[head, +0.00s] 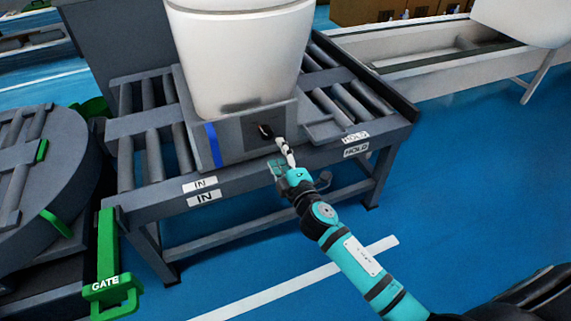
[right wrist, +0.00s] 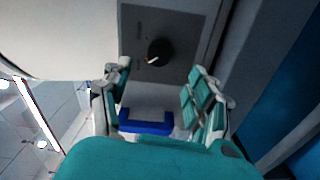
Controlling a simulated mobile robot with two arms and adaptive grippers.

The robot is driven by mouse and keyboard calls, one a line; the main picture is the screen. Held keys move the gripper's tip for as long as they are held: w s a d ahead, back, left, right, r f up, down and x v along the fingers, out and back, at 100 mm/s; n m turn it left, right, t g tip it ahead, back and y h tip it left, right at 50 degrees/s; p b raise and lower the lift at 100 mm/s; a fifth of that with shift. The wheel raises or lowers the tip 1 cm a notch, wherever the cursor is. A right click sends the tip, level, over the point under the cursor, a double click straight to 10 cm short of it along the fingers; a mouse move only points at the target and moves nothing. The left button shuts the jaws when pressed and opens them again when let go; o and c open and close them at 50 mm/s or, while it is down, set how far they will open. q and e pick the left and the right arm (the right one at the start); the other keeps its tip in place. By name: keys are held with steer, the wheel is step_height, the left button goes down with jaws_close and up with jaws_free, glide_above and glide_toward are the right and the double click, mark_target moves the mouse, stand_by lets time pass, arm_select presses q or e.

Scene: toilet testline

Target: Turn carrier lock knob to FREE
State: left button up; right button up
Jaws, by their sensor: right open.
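The carrier lock knob (right wrist: 160,52) is a round black knob with a pale pointer mark, set on a dark grey panel (right wrist: 190,22). Lettering beside it is too small to read. In the head view the knob (head: 266,131) is on the front of the grey carrier (head: 205,150) under a white toilet. My right gripper (head: 283,158) is just in front of the panel, to the lower right of the knob. In the right wrist view my right gripper (right wrist: 155,88) is open and empty, its fingers apart from the knob. My left gripper is not in view.
The carrier sits on a roller conveyor (head: 155,197) with IN and HOLD labels. A green GATE handle (head: 107,265) stands at the lower left, beside a round roller table (head: 40,180). Blue floor is clear at the right.

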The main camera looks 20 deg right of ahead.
steer(key=s, duration=0.4)
steer(key=shift+s, duration=0.1)
stand_by(0.3)
